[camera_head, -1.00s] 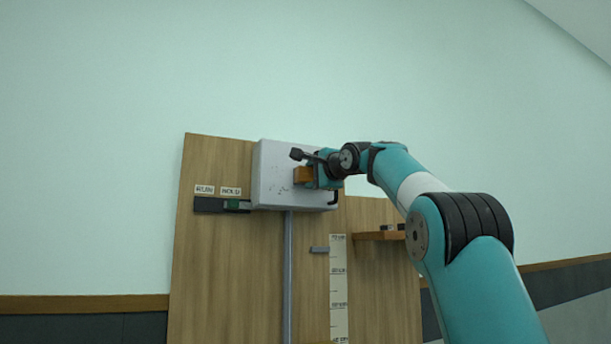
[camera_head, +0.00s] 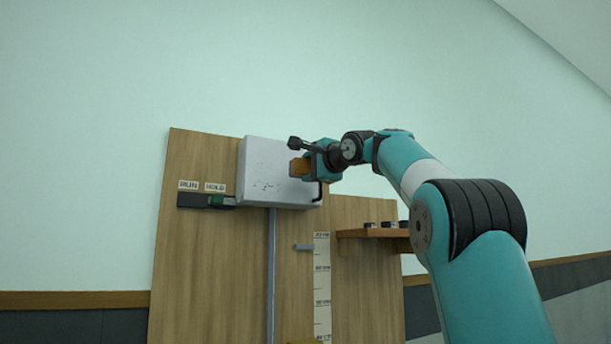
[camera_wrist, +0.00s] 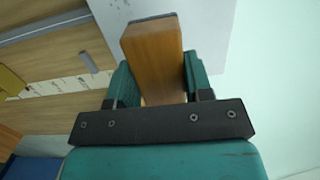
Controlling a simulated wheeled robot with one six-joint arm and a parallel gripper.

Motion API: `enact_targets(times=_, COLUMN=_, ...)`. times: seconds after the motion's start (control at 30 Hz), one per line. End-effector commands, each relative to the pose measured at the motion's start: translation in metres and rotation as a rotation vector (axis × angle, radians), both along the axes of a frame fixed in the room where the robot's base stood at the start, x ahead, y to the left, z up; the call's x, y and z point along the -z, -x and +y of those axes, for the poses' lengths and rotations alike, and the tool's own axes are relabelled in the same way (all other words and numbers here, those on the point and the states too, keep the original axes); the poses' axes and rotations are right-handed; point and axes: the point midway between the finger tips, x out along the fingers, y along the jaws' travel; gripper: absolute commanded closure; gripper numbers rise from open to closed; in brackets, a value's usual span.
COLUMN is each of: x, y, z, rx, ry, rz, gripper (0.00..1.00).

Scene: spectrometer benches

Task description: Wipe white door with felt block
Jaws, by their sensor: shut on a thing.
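The white door (camera_head: 262,172) is the front of a box on the wooden panel, with dark specks on its middle and lower part. My gripper (camera_head: 308,166) is at the right part of the door, shut on an orange-brown felt block (camera_head: 297,168). In the wrist view the block (camera_wrist: 153,50) sits between the two teal fingers of my gripper (camera_wrist: 158,82), with a dark pad at its far end. The white door (camera_wrist: 205,25) lies behind it there. I cannot tell whether the pad touches the door.
A black handle (camera_head: 318,192) is at the door's lower right. A slider marked RUN and HOLD (camera_head: 207,201) is at the left. A grey pipe (camera_head: 271,270) runs down below the box. A small shelf (camera_head: 372,233) with dark items is at the right, beside a scale strip (camera_head: 322,290).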

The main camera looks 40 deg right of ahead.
Motion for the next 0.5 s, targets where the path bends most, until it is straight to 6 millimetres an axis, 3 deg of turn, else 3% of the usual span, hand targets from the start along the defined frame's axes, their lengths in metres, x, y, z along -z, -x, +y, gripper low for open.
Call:
enact_targets(times=0.13, x=0.0005, y=0.0093, z=0.0027, rx=0.0, ry=0.0, rz=0.0, gripper=0.73)
enact_targets(times=0.5, x=-0.0002, y=0.0117, z=0.0035, rx=0.0, ry=0.0, rz=-0.001, gripper=0.73)
